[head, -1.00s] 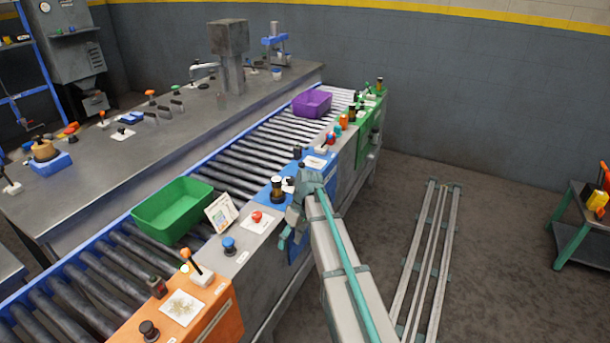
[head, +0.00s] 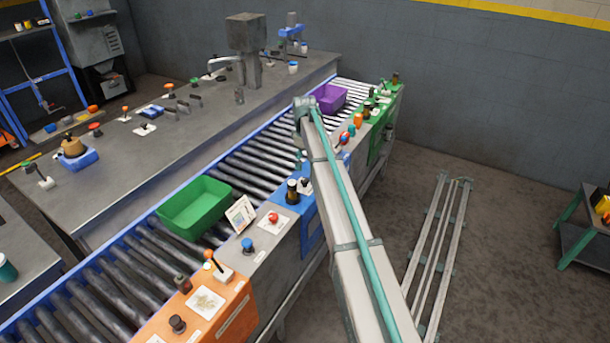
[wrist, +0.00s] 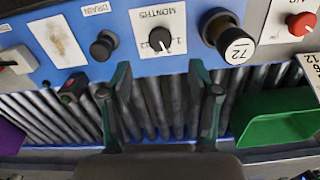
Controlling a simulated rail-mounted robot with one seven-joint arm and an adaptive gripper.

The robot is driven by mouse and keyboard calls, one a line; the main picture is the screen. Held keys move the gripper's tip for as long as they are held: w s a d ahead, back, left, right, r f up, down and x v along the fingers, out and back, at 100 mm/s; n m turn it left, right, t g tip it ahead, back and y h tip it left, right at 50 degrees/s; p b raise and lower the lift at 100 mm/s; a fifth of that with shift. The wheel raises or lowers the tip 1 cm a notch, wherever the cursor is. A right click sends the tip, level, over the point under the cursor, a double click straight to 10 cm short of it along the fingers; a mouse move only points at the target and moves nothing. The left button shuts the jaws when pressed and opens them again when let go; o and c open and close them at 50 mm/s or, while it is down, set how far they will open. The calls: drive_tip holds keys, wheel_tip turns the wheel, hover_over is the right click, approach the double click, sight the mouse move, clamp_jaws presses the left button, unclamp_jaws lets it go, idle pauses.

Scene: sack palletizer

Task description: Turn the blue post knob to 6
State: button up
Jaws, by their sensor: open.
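The blue post (head: 309,206) is the blue panel along the near side of the conveyor. In the wrist view its blue face (wrist: 185,65) carries a black knob on a white dial plate marked MONTHS; this MONTHS knob (wrist: 160,39) has a pale pointer line. The small numbers around it are too blurred to read surely. My gripper (wrist: 163,90) is open and empty, its two dark green fingers spread, with the MONTHS knob ahead of and between them, apart from both. In the head view my arm hides most of the gripper.
Beside the dial are a black DRAIN knob (wrist: 103,45) and a black cylinder labelled 72 (wrist: 225,35). A red button (wrist: 300,22) is at the right. A green bin (wrist: 280,122) and a purple bin (head: 329,98) stand on the conveyor rollers (head: 262,160).

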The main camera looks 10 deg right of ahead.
sight(305, 179)
wheel_tip(305, 179, down, 8)
drive_tip(key=shift+r+p, duration=0.15)
drive_tip(key=shift+p, duration=0.75)
drive_tip(key=c, duration=1.2)
drive_tip(key=shift+o, duration=0.3)
drive_tip(key=shift+m, duration=0.3)
drive_tip(key=m+b, duration=0.1)
drive_tip(key=m, duration=0.2)
drive_tip(key=shift+m+b, duration=0.6)
drive_tip(key=shift+m, duration=1.5)
